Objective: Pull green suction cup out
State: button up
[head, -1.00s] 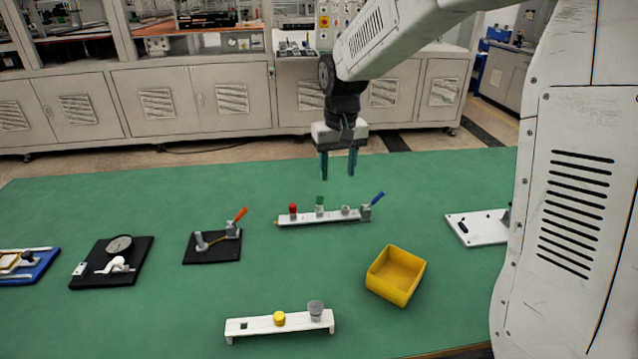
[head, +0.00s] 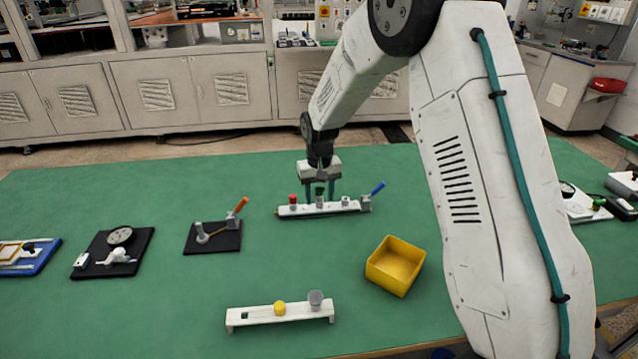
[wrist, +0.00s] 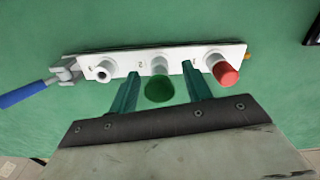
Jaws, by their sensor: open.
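The green suction cup (wrist: 160,89) stands in the middle position of a white bar (head: 298,211), between a red cup and an empty-looking grey socket. It also shows in the head view (head: 320,193), partly hidden by the fingers. My gripper (head: 320,196) is open and low over the bar. In the wrist view its two teal fingers (wrist: 160,88) stand on either side of the green cup, with gaps to both sides. I cannot tell how far down the fingers reach along it.
The red cup (wrist: 226,73) is close beside one finger. A blue-handled clamp (head: 372,193) holds the bar's right end. A yellow bin (head: 396,266) stands in front to the right, and a white stand (head: 250,316) nearer. Green table is clear between them.

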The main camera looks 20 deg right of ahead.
aim_at(319, 189)
jog(key=shift+f, duration=0.55)
grip_shut()
jog(key=shift+r, duration=0.1)
jog(key=shift+r, duration=1.7)
jog(key=shift+r, duration=1.7)
